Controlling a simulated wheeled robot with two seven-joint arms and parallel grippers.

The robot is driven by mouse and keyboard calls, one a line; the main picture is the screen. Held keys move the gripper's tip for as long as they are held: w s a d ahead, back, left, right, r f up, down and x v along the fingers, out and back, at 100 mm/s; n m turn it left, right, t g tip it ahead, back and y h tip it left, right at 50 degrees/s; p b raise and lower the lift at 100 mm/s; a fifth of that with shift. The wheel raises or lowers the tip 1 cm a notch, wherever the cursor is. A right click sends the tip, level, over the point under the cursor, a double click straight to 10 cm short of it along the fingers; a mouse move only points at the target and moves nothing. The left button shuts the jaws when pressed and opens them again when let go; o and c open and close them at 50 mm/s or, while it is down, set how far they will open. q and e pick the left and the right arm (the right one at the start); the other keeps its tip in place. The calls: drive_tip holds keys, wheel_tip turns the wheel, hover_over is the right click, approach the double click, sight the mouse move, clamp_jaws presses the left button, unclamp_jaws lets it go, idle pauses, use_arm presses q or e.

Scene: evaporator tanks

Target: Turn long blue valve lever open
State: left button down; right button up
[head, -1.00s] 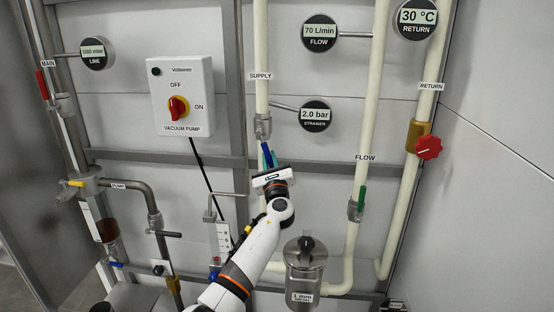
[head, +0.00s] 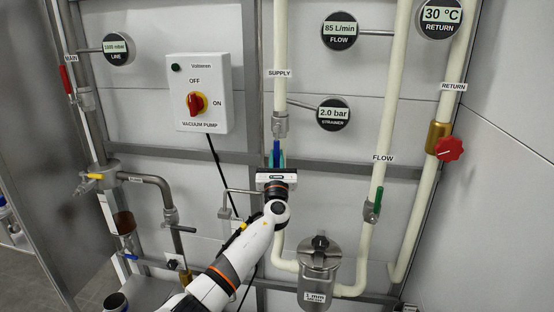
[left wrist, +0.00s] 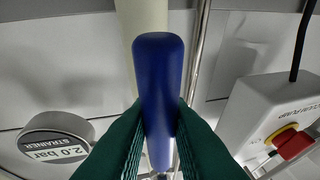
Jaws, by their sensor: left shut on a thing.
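The long blue valve lever (head: 276,150) hangs below its metal valve (head: 280,126) on the supply pipe (head: 281,40). In the head view it looks nearly upright, in line with the pipe. My left gripper (head: 277,162) comes up from below and is shut on the lever. In the left wrist view the green fingers (left wrist: 158,140) touch both sides of the blue lever (left wrist: 158,80), and the pale pipe runs behind it. The gripper hides the lever's lower part in the head view. My right gripper is not in view.
The flow gauge (head: 340,30) reads 85 L/min and the strainer gauge (head: 334,114) reads 2.0 bar. The vacuum pump box (head: 200,92) is to the left. A green-handled valve (head: 372,212) and a metal strainer (head: 319,272) stand to the right and below.

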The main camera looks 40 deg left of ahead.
use_arm(q)
drive_tip(key=shift+s+a+r+y, duration=0.1)
drive_tip(key=shift+a+r+y, duration=0.2)
drive_tip(key=shift+r, duration=0.35)
drive_tip(key=c, duration=1.6)
unclamp_jaws()
drive_tip(key=shift+c, duration=0.2)
drive_tip(key=o, duration=0.3)
drive_tip(key=shift+f, duration=0.15)
drive_tip(key=shift+w+f, duration=0.2)
drive_tip(key=shift+f, duration=0.1)
drive_tip(key=b+v, duration=0.2)
drive_tip(key=v, duration=1)
drive_tip(key=shift+r, duration=0.1)
